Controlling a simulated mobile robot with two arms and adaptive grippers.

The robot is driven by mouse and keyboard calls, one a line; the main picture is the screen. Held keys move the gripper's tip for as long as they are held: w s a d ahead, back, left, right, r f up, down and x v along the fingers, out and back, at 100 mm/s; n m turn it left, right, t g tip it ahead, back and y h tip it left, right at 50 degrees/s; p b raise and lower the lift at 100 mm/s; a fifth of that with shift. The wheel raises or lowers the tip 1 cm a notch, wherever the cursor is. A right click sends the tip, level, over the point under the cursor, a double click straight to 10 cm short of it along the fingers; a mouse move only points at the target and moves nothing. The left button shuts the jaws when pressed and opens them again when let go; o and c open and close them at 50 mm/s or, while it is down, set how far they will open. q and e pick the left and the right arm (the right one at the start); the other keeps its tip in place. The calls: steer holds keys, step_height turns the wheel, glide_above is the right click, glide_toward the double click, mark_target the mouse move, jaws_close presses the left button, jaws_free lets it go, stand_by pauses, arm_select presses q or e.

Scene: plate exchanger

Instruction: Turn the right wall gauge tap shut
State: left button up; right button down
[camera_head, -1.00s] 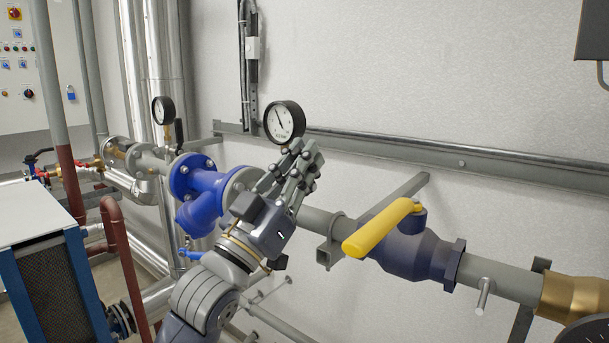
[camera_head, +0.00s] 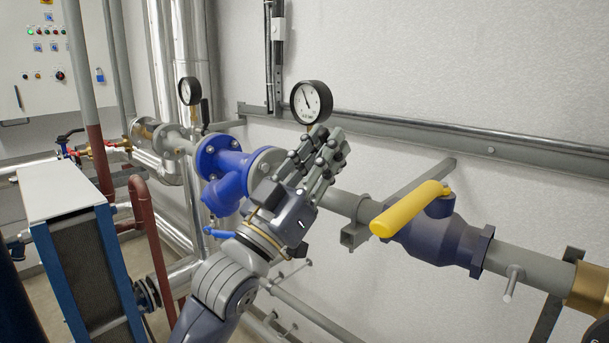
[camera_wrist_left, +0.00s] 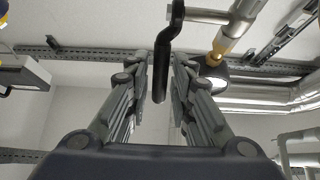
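The right wall gauge (camera_head: 311,102) is a round white dial with a black rim, above the pipe beside the blue fitting. My left gripper (camera_head: 328,148) is just below and right of it, fingers pointing up, hiding the gauge's lower stem and tap in the head view. In the left wrist view, a black tap lever (camera_wrist_left: 161,75) hangs between the two fingers of my left gripper (camera_wrist_left: 167,68). A gap shows beside the lever, so the fingers look open around it. The gauge (camera_wrist_left: 213,76) and its brass stem are partly behind the right-hand finger. My right gripper is out of view.
A yellow-handled valve (camera_head: 410,209) sits on the pipe to the right. The left wall gauge (camera_head: 189,91) has a black lever beside it. A blue flanged fitting (camera_head: 225,172) is left of my gripper. A wall rail (camera_head: 420,128) runs behind.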

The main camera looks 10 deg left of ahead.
arm_select(q)
steer(key=v, duration=1)
steer(key=shift+s+a+f, duration=0.2)
steer(key=shift+a+f, duration=0.05)
